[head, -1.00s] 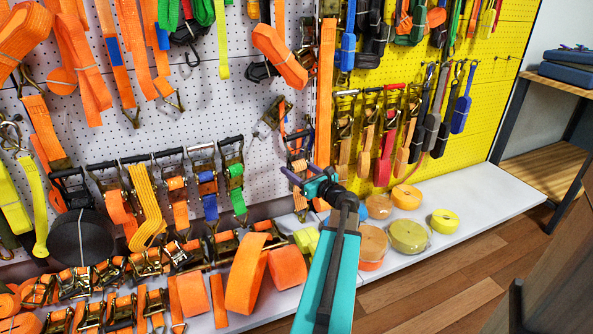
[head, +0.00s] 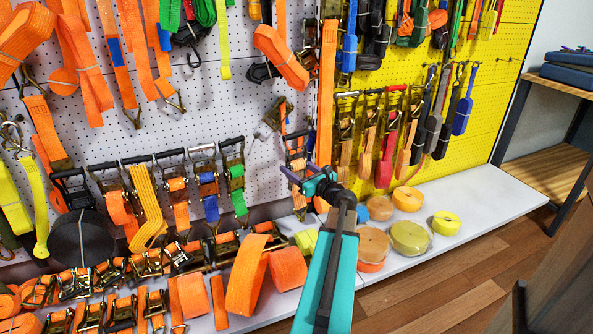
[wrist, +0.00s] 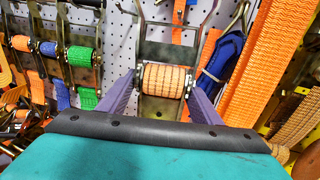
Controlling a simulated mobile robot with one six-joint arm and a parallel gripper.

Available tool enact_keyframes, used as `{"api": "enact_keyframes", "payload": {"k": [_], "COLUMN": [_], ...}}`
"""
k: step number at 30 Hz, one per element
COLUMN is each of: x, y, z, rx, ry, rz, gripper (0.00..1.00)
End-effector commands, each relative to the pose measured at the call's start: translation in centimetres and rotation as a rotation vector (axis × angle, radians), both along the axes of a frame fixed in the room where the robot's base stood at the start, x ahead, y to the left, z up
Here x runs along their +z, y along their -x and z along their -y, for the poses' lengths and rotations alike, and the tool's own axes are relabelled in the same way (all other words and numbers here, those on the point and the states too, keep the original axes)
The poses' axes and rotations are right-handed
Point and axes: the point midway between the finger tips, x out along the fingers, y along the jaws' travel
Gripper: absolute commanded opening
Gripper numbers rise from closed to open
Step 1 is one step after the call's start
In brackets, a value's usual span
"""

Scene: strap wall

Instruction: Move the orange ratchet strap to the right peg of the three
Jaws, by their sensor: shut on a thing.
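The orange ratchet strap (wrist: 166,82) shows in the wrist view as a ribbed orange roll in a metal ratchet frame. It is between the two purple fingers of my gripper (wrist: 162,106), which is shut on it. In the head view, my gripper (head: 297,177) is at the white pegboard's right edge, at the ratchet strap (head: 296,145). The strap is upright against the board, and its lower part is partly hidden by my gripper. I cannot clearly make out the three pegs.
Ratchets with orange, blue and green rolls (head: 208,185) hang close on the left. A long orange strap (head: 326,90) hangs just right, before the yellow pegboard (head: 480,130). Strap rolls crowd the shelf below; its right end (head: 490,195) is clear.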

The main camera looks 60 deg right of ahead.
Motion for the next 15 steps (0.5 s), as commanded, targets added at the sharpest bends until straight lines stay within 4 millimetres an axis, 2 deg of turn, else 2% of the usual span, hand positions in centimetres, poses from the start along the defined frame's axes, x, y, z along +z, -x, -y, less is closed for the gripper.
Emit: {"api": "enact_keyframes", "payload": {"k": [15], "x": [0.0], "y": [-1.5], "z": [1.0], "rx": [0.002], "ry": [0.001], "rz": [0.004], "gripper": [0.02]}}
